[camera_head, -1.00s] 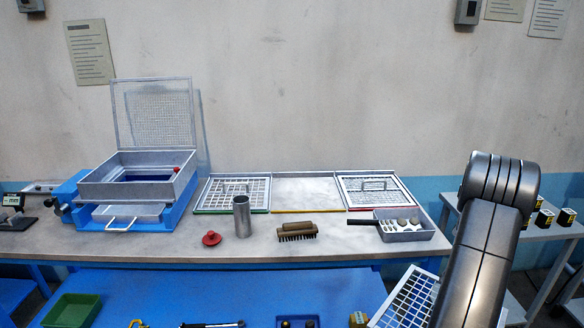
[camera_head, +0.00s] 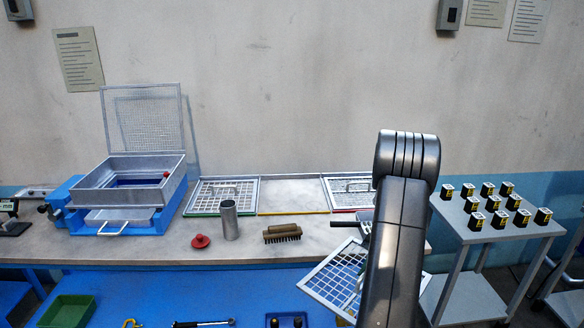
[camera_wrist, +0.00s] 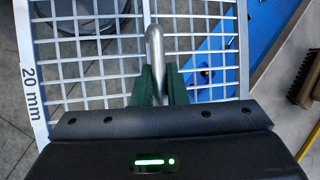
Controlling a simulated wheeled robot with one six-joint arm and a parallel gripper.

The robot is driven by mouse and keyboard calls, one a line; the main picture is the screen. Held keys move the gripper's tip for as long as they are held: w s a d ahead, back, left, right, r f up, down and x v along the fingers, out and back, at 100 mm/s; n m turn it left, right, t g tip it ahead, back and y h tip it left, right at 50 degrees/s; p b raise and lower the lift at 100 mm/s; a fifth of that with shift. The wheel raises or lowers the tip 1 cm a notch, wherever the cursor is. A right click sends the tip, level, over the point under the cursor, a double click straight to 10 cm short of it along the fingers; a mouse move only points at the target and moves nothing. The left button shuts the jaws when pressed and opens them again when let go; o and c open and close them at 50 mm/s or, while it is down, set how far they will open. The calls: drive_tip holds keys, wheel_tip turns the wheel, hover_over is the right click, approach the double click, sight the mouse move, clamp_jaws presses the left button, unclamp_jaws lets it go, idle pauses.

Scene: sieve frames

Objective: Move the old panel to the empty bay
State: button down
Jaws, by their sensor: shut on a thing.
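A white sieve panel (camera_head: 322,283) with a square grid hangs tilted in front of the bench's front edge, partly behind my arm. In the wrist view the panel (camera_wrist: 35,88) carries a "20 mm" label on its left rim. My gripper (camera_wrist: 157,82) is shut on the panel's metal handle, with a green finger on either side. In the head view my arm hides most of the gripper. The empty bay (camera_head: 293,195) is a bare space on the bench with a yellow front strip. It lies between two bays holding panels.
A panel (camera_head: 222,196) sits in the green-edged bay on the left, another (camera_head: 340,187) in the red-edged bay on the right. A steel cylinder (camera_head: 229,220), red knob (camera_head: 200,241) and brush (camera_wrist: 304,80) stand in front. The sieve box (camera_head: 130,185) is further left.

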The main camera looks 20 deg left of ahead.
drive_tip(key=w+a+r+m+t, duration=0.1)
drive_tip(key=w+a+m, duration=0.1)
drive_tip(key=a, duration=0.6)
drive_tip(key=w+a+r+m+t+y, duration=0.1)
drive_tip(key=w+a+r+m, duration=0.1)
drive_tip(key=a+m, duration=0.2)
drive_tip(key=w+a+r+m+t+y, duration=0.1)
drive_tip(key=w+a+r+m+t, duration=0.1)
drive_tip(key=a, duration=0.9)
drive_tip(key=shift+a+r+m, duration=0.15)
drive_tip(key=shift+a+m, duration=0.2)
drive_tip(key=shift+m, duration=0.05)
drive_tip(key=shift+w+d, duration=0.1)
